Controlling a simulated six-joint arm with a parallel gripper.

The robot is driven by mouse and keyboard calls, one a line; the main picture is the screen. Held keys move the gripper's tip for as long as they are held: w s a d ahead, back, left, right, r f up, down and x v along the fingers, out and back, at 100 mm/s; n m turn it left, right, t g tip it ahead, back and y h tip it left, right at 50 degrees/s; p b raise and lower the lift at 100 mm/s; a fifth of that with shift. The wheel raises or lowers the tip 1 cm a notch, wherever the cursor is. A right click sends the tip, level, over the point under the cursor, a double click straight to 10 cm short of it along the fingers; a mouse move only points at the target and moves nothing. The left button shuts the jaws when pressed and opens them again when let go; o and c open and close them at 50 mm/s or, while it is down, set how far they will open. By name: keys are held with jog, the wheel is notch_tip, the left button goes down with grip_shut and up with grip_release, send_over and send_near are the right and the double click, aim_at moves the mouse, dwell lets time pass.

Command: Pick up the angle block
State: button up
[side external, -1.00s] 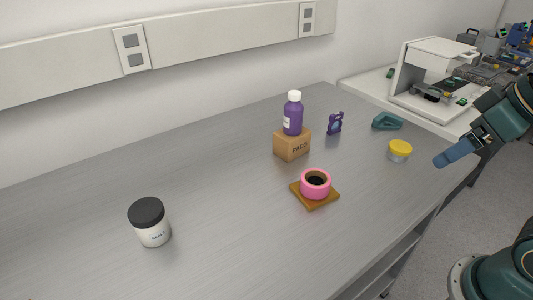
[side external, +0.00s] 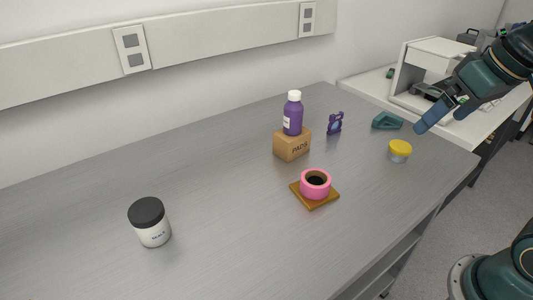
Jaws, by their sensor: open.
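The angle block is most likely the teal wedge-shaped piece (side external: 387,121) lying at the far right part of the grey bench. It has a triangular outline with an opening in it. My gripper (side external: 440,118) is in the air to the right of the teal block, apart from it. Its blue fingers are open, with nothing seen between them. No part of the teal block is hidden by the gripper.
A yellow-lidded jar (side external: 400,151) stands just in front of the block. A purple clip-like item (side external: 335,123) is to its left. A purple bottle (side external: 293,113) stands on a cardboard box (side external: 292,145). Pink tape (side external: 316,183) sits on a brown square (side external: 313,200). A black-lidded jar (side external: 150,222) is at left.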

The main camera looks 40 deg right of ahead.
jog(key=w+d+r+m+g, duration=0.1)
jog(key=w+d+m, duration=0.3)
jog(key=w+d, duration=0.4)
jog(key=w+d+r+m+g, duration=0.25)
jog(key=w+d, duration=0.35)
jog(key=w, duration=0.5)
jog(key=w+d+f+m, duration=0.4)
jog(key=d+f, duration=0.3)
jog(key=d, duration=0.3)
jog(key=w+d+f+m+g, duration=0.1)
jog(key=w+d+f+m, duration=0.2)
jog(key=d+f, duration=0.4)
jog(key=w+d, duration=0.1)
jog(key=d, duration=0.1)
jog(key=shift+d+m, duration=0.35)
jog(key=shift+f+g, duration=0.1)
jog(key=shift+g, duration=0.15)
send_over(389, 123)
jog(key=shift+w+d+f, duration=0.1)
jog(key=shift+f, duration=2.05)
jog(key=shift+w+d+f, duration=0.1)
jog(key=shift+f, duration=2)
jog(key=shift+s+a+f, duration=0.1)
jog(key=shift+f, duration=2.45)
